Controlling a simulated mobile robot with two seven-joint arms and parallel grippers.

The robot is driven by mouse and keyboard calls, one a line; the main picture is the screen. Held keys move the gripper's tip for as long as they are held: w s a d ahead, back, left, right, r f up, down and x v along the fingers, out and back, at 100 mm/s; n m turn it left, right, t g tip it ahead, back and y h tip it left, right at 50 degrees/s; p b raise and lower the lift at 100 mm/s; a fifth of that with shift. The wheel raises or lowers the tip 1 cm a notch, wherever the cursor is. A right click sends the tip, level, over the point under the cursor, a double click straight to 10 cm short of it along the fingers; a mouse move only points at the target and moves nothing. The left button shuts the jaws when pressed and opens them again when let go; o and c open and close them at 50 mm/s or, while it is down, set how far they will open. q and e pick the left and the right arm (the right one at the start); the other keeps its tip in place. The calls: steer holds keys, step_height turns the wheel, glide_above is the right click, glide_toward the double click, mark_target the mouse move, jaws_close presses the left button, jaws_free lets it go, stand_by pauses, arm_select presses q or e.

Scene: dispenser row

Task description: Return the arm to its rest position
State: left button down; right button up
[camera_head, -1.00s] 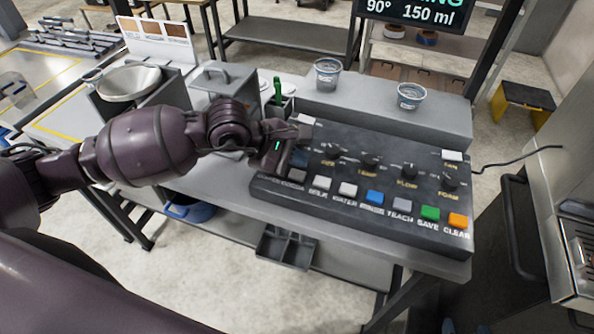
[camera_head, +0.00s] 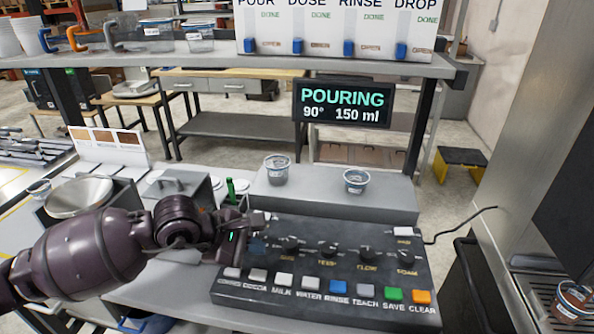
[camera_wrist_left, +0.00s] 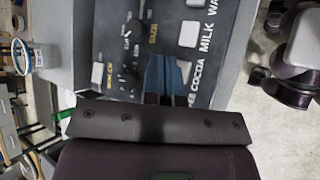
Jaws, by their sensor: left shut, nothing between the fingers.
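My left gripper (camera_head: 256,238) is shut and empty. It hovers over the back left part of the dark control panel (camera_head: 330,292), behind the front button row. In the left wrist view the blue-grey fingers (camera_wrist_left: 163,82) are together in front of the panel near the COCOA label. My right gripper is not in view.
Two cups (camera_head: 277,170) (camera_head: 355,181) stand on the grey block behind the panel. A screen (camera_head: 342,103) reads POURING, 90°, 150 ml. A metal bowl (camera_head: 80,196) and a grey box (camera_head: 180,186) stand left, close to my arm. A shelf (camera_head: 230,62) crosses above.

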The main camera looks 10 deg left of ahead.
arm_select(q)
steer(key=s+d+r+n+h, duration=0.4)
steer(key=d+h, duration=0.2)
step_height(320, 180, up, 8)
steer(key=a+n+t+h, duration=0.25)
steer(key=n+t, duration=0.65)
steer(key=n, duration=0.5)
steer(key=a+f+n+t+y, duration=0.25)
steer(key=a+n+y, duration=0.55)
steer(key=n, duration=0.5)
steer(key=a+f+n+t+y, duration=0.2)
steer(key=a+f+n+y, duration=0.3)
steer(key=n+y, duration=0.6)
steer(key=s+a+f+n+g+y, duration=0.1)
steer(key=s+a+f+n+g, duration=0.4)
steer(key=f+n, duration=0.15)
steer(key=s+d+f+n+g+h, duration=0.1)
steer(key=s+f+n+g, duration=0.35)
steer(key=s, duration=0.35)
steer(key=s+f+n+g+h, duration=0.2)
steer(key=s+f+n+g, duration=0.1)
steer(key=s+f+g, duration=0.4)
steer(key=w+f+t, duration=0.6)
steer(key=f+t, duration=0.3)
steer(key=shift+w+d+f+m+t+h, duration=0.15)
steer(key=shift+w+m+t+h, duration=0.15)
steer(key=shift+w+m+h, duration=0.1)
